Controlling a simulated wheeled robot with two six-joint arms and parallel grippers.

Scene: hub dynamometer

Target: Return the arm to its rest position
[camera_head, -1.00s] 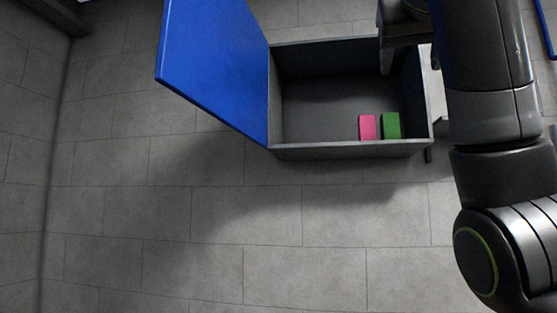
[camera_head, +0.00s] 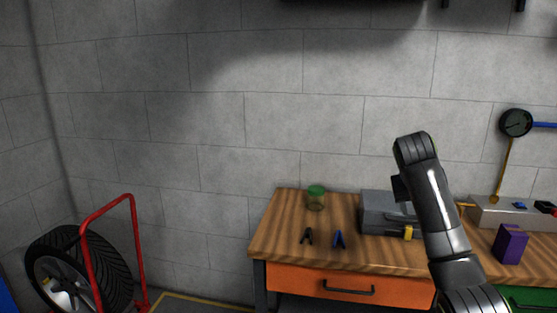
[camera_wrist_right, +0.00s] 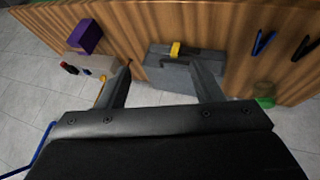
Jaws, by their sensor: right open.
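My right arm (camera_head: 435,205) rises from the lower right of the head view, in front of the workbench. Its fingers are mostly hidden there behind the wrist. In the right wrist view my right gripper (camera_wrist_right: 162,82) is open, its two fingers wide apart with nothing held between them. The grey toolbox (camera_wrist_right: 185,70) with a yellow latch shows beyond the fingers. My left arm and gripper are not in view.
The wooden workbench (camera_head: 275,235) carries a green-lidded jar (camera_head: 316,198), black clip (camera_head: 307,236), blue clip (camera_head: 339,239), grey toolbox (camera_head: 378,212) and purple box (camera_head: 509,243). A red trolley (camera_head: 136,240) and wheel (camera_head: 112,270) stand left. A dial gauge (camera_head: 515,123) is at right.

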